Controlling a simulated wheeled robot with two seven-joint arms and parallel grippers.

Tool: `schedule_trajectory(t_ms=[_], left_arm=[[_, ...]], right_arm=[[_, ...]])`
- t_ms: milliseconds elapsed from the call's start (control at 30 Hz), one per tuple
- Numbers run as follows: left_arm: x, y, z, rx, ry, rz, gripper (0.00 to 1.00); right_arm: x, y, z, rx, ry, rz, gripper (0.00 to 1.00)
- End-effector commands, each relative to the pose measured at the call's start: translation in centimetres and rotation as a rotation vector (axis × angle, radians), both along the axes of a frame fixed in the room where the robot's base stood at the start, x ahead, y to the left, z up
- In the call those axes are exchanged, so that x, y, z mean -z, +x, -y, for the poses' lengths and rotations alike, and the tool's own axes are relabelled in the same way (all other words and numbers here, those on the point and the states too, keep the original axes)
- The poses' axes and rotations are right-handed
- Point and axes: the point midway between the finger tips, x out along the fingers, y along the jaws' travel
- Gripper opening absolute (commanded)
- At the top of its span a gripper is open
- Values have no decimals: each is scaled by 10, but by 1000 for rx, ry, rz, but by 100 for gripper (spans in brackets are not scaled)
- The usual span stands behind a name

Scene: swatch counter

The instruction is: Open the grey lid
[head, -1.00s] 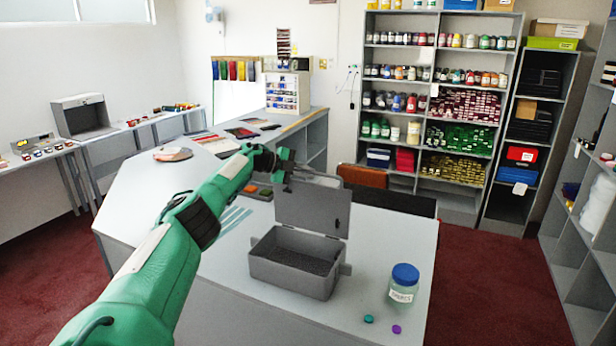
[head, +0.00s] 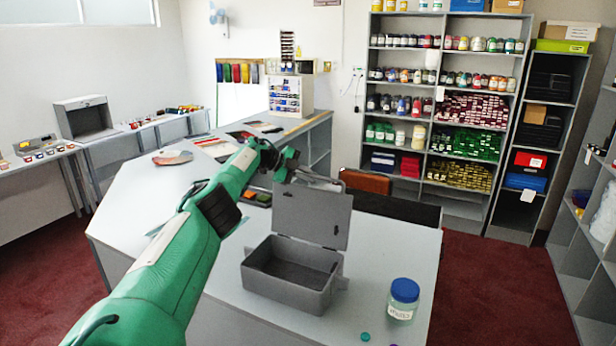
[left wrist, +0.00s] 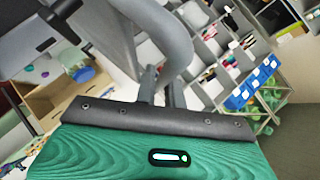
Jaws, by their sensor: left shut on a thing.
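The grey lid (head: 312,216) stands raised, roughly upright, at the back of the grey box (head: 285,291) on the counter. The box is open at the top and its dark inside shows; it looks empty. My left gripper (head: 320,183) is at the lid's top edge and shut on it; the exact contact is hard to see. In the left wrist view a dark grey panel, which seems to be the lid, fills the upper left. My right gripper is not in view.
A jar with a blue cap (head: 403,300) stands right of the box, with a teal disc (head: 365,337) in front. An orange-brown chair back (head: 366,182) is behind the counter.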

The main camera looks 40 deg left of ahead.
Motion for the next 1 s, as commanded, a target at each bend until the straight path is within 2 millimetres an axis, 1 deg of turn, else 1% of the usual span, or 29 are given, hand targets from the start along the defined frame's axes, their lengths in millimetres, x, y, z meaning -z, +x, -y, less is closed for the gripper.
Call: schedule_trajectory(t_ms=[33,67,100,133,400,567,733,867,1000], left_arm=[[5,-1,1,4,3,-10,0],[6,-1,1,4,3,-10,0],[6,-1,2,5,4,-11,16],[6,-1,1,4,3,-10,20],[3,-1,0,3,2,-5,20],[-1,-7,-6,2,3,-3,20],[-10,-20,-16,1,4,-3,20],[-21,-40,-32,0,4,-2,20],[-37,-62,-49,0,4,-2,20]], right_arm=[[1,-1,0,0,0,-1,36],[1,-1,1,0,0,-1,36],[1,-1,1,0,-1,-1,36],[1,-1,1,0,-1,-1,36],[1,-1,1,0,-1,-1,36],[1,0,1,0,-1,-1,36],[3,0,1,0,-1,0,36],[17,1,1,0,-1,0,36],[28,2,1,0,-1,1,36]])
